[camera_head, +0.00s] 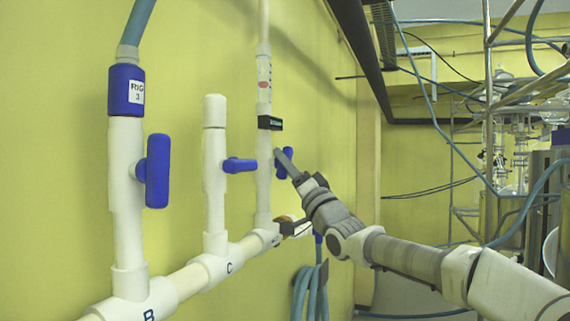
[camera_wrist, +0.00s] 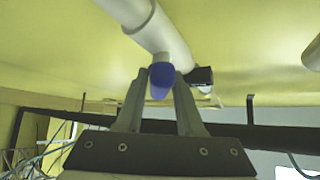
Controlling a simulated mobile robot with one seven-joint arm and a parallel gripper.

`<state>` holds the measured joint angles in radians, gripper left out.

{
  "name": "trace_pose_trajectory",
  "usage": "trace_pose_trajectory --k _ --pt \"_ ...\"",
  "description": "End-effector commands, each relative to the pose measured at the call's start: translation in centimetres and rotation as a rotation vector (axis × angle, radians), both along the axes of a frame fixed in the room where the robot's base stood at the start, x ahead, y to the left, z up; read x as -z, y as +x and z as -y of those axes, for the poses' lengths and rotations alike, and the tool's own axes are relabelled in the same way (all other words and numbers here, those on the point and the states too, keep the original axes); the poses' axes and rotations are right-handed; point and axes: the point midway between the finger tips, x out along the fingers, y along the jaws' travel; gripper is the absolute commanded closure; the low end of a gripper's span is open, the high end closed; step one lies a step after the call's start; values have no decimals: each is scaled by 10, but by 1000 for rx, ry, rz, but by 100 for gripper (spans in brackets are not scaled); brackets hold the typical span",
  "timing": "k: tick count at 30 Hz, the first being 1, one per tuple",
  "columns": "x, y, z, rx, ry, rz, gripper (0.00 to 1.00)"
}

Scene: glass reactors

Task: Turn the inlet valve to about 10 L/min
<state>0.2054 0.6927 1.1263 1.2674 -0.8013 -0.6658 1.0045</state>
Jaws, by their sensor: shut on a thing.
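The valve with a blue handle (camera_head: 281,172) sits on the farthest of the white upright pipes on the yellow wall. My gripper (camera_head: 279,156) reaches it from the right and partly hides the handle. In the wrist view, the blue handle (camera_wrist: 161,82) lies between the two fingers of my gripper (camera_wrist: 163,84), which are shut on it. A small black display (camera_head: 270,122) is on the same pipe just above the valve; it also shows in the wrist view (camera_wrist: 199,76). Its reading is too small to make out.
Nearer valves with blue handles stand on pipe B (camera_head: 157,171) and pipe C (camera_head: 240,165), left of my gripper. A white horizontal pipe (camera_head: 192,279) runs below. A coiled blue hose (camera_head: 311,291) hangs under my arm. Glassware in a metal frame (camera_head: 490,150) stands at the right.

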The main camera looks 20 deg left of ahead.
Motion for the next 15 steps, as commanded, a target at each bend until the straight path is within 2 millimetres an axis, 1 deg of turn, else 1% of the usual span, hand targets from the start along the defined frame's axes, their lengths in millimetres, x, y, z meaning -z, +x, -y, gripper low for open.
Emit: trace_pose_trajectory --k 2,3,5,6,15 --pt "1 0 0 -1 -1 -1 100" --pt "1 0 0 -1 -1 -1 56" --pt "0 0 0 -1 -1 -1 46" --pt "0 0 0 -1 -1 -1 43" --pt "1 0 1 1 0 -1 43"
